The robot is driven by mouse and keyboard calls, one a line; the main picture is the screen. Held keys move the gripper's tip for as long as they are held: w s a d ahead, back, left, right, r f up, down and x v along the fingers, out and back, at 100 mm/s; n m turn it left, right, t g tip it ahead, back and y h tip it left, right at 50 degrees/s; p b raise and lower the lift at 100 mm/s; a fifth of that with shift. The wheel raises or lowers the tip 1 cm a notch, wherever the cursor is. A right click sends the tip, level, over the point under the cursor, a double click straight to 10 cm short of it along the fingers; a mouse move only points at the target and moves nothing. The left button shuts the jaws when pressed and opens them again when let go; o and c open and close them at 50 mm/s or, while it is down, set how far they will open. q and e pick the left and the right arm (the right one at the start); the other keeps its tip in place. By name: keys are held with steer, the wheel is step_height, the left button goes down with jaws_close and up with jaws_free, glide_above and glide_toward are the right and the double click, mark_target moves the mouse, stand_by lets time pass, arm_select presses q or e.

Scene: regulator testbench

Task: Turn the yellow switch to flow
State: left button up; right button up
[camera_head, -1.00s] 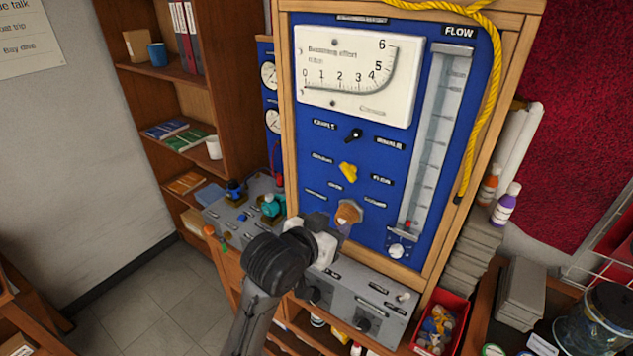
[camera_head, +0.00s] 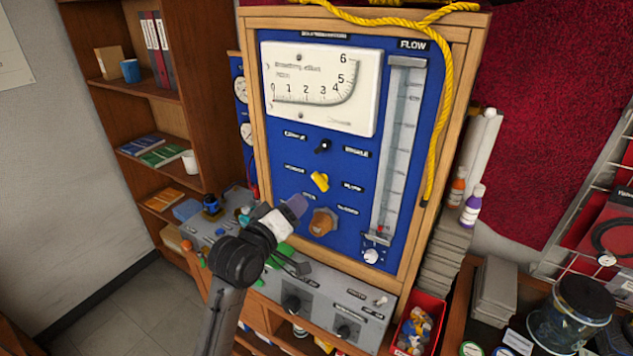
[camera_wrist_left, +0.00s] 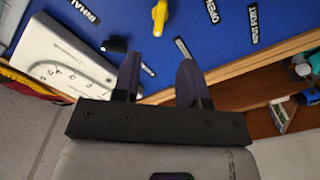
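The yellow switch (camera_head: 320,181) is a small knob in the middle of the blue panel (camera_head: 285,215). It sits tilted between two small labels, too blurred to read surely. In the left wrist view the yellow switch (camera_wrist_left: 160,18) shows at the top, beyond the fingertips and apart from them. My left gripper (camera_head: 294,207) is below and left of the switch, in front of the panel's lower left part. In the left wrist view its two dark fingers (camera_wrist_left: 158,74) are spread with nothing between them. My right gripper is not in view.
A black knob (camera_head: 323,146) sits above the switch and an orange-brown knob (camera_head: 322,222) below it, close to my left gripper. A white gauge (camera_head: 320,88) and a flow tube (camera_head: 398,150) are on the panel. A grey console (camera_head: 345,290) juts out below.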

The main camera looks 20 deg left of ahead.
mark_target(317, 183)
arm_select(q)
steer(key=w, duration=0.2)
steer(key=w+d+p, duration=0.1)
steer(key=w, duration=0.2)
steer(key=w+p, duration=0.1)
steer(key=w, duration=0.2)
steer(key=shift+w+d+r, duration=0.1)
steer(key=shift+w+d, duration=0.15)
steer(key=shift+d, duration=0.05)
steer(key=shift+w+d, duration=0.15)
steer(key=shift+w, duration=0.9)
jaws_close()
